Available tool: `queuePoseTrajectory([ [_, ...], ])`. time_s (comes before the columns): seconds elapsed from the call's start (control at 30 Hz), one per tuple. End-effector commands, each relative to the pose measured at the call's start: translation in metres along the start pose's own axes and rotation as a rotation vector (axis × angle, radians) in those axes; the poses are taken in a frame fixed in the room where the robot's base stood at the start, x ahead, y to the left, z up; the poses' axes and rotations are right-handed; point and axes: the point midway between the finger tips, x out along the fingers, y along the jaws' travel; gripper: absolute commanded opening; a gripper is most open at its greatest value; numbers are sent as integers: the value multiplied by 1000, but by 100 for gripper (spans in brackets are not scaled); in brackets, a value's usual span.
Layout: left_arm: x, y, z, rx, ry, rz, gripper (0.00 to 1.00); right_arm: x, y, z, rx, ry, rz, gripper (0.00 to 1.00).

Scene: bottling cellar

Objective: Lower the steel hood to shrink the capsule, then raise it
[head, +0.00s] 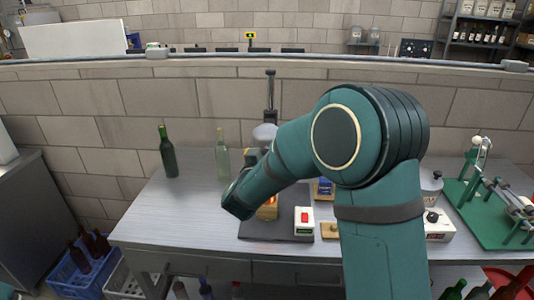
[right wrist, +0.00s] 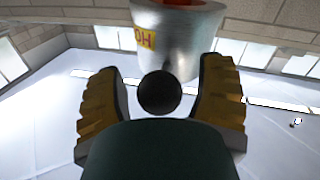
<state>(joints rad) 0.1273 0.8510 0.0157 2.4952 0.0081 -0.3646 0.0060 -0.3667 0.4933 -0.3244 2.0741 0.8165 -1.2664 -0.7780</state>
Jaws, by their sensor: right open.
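The steel hood (head: 264,134) hangs at the post (head: 270,90) at the back of the table, partly behind my right arm. In the right wrist view the hood (right wrist: 178,40) is a shiny metal cup with a yellow label, partly cut by the top edge. A black ball knob (right wrist: 159,93) shows in front of it. My right gripper (right wrist: 164,82) is open, its yellow-padded fingers on either side of the knob; I cannot tell whether they touch it. In the head view my arm mostly hides this gripper. No capsule can be made out. My left gripper is out of view.
A dark green bottle (head: 168,152) and a clear green bottle (head: 222,154) stand at the table's left. A white box with a red switch (head: 304,220) sits on the dark base (head: 252,228). A green-based machine (head: 487,210) stands at the right. The table's front left is clear.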

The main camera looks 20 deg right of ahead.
Motion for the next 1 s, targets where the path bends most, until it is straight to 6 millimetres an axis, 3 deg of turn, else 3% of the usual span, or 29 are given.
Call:
queuePoseTrajectory([
  [0.53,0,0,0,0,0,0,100,-98,0,0,-1,-2,-3,68],
  [0.7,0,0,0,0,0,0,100,-111,0,1,-1,-2,-1,68],
  [1.0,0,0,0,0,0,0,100,-113,0,1,-1,-2,0,68],
])
